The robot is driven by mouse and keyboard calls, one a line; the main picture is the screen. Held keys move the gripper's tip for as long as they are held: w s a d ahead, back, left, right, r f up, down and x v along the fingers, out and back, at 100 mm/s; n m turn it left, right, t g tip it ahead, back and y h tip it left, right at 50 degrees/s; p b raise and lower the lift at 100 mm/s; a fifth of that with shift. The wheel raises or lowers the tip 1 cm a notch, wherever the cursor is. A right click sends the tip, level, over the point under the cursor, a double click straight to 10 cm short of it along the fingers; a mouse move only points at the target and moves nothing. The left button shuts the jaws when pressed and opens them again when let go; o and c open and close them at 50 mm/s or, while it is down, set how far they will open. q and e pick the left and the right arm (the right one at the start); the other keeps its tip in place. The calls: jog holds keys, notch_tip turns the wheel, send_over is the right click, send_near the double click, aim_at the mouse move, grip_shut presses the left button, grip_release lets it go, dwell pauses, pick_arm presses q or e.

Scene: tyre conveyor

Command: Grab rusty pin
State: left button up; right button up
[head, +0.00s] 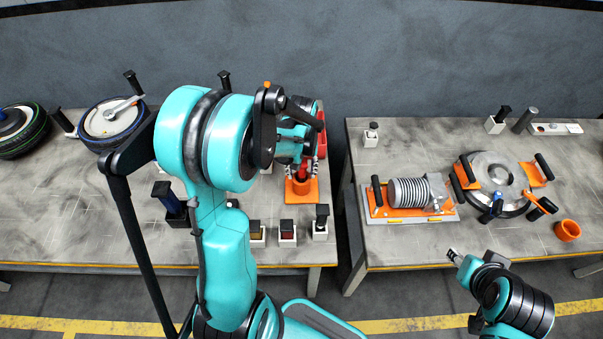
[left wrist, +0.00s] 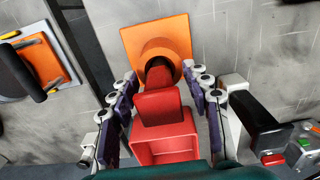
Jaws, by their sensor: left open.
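An orange holder (head: 299,194) with a square plate and a round cup stands near the right end of the left table. It also shows in the left wrist view (left wrist: 140,38). A dark reddish-brown piece (left wrist: 158,76), which looks like the rusty pin, sits in the cup, mostly hidden by a red block-like part (left wrist: 160,108) in front of it. My left gripper (head: 305,168) is over the holder, pointing down. In the left wrist view its open fingers (left wrist: 159,84) lie either side of the red part. My right arm's end (head: 453,256) is at the lower right, its jaws unclear.
Several small blocks with black tops, such as one (head: 320,224), stand along the left table's front edge. The right table (head: 390,245) holds a spring device (head: 412,191) and a metal disc (head: 493,172). A gap separates the tables.

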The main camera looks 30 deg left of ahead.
pick_arm(q)
grip_shut()
